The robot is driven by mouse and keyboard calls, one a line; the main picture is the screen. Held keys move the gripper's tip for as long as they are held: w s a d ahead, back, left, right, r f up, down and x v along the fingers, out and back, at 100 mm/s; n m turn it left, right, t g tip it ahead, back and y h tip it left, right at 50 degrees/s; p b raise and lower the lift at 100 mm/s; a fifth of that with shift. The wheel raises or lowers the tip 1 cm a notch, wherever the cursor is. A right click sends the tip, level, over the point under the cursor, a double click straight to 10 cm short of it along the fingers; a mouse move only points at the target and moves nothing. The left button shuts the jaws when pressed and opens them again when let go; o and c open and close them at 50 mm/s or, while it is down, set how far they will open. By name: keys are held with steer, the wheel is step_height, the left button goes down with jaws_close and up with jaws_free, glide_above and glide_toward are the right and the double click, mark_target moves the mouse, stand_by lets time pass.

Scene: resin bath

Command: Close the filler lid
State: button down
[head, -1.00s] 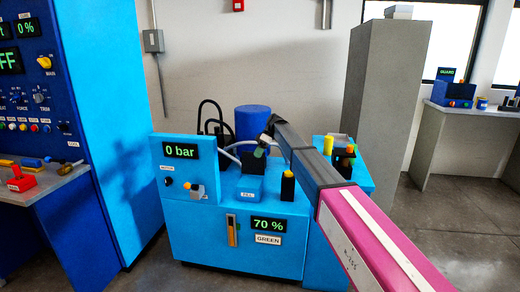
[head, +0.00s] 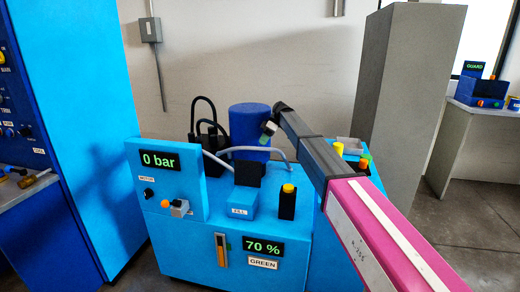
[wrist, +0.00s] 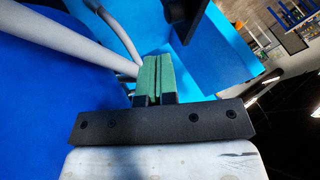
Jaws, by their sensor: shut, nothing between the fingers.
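The filler is a small blue box labelled FILL (head: 239,206) on top of the blue machine. A black plate, which looks like its lid (head: 248,174), stands upright at the back of the box, so the filler looks open. My gripper (head: 265,139) is above and behind the lid, slightly right, in front of the blue drum, and apart from the lid. In the wrist view its green fingers (wrist: 158,78) are pressed together with nothing between them. A dark part at the top of that view (wrist: 184,10) may be the lid; I cannot tell for sure.
The blue drum (head: 249,122) and grey hoses (head: 262,150) are close around my gripper. A black post with a yellow top (head: 287,203) stands right of the filler. The panel reading 0 bar (head: 160,160) rises at the left. A grey cabinet (head: 400,90) stands behind at right.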

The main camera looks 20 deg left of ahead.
steer(key=x, duration=0.9)
steer(key=shift+f, duration=0.3)
steer(key=shift+s, duration=0.25)
